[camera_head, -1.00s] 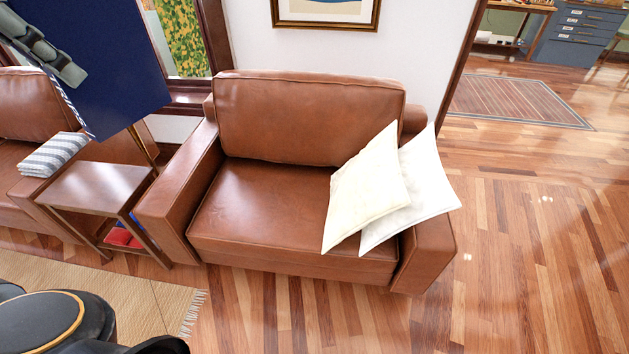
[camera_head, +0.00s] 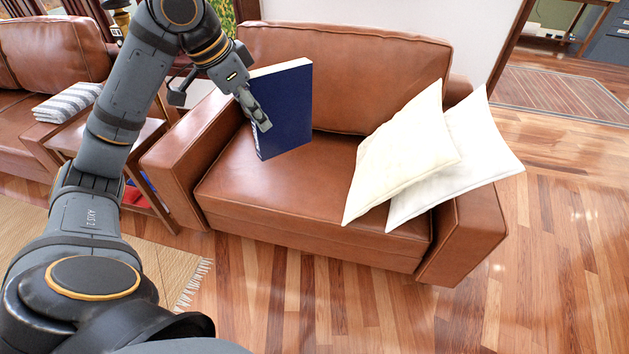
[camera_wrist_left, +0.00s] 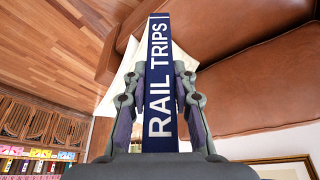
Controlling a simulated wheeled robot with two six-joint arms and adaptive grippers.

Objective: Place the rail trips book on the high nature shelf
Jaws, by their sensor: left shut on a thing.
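The rail trips book (camera_head: 284,112) is dark blue with pale page edges. My left gripper (camera_head: 254,110) is shut on it and holds it upright in front of the armchair's seat and back in the head view. In the left wrist view the book's spine (camera_wrist_left: 160,85) reads "RAIL TRIPS", and the left gripper's fingers (camera_wrist_left: 158,112) press on both sides of it. The nature shelf cannot be made out in the head view. My right gripper is not in view.
A brown leather armchair (camera_head: 345,70) with two white cushions (camera_head: 405,150) stands behind the book. A side table (camera_head: 140,135) and sofa (camera_head: 55,60) are at left. Open wood floor (camera_head: 560,230) lies at right. Shelved books (camera_wrist_left: 35,160) show in the left wrist view.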

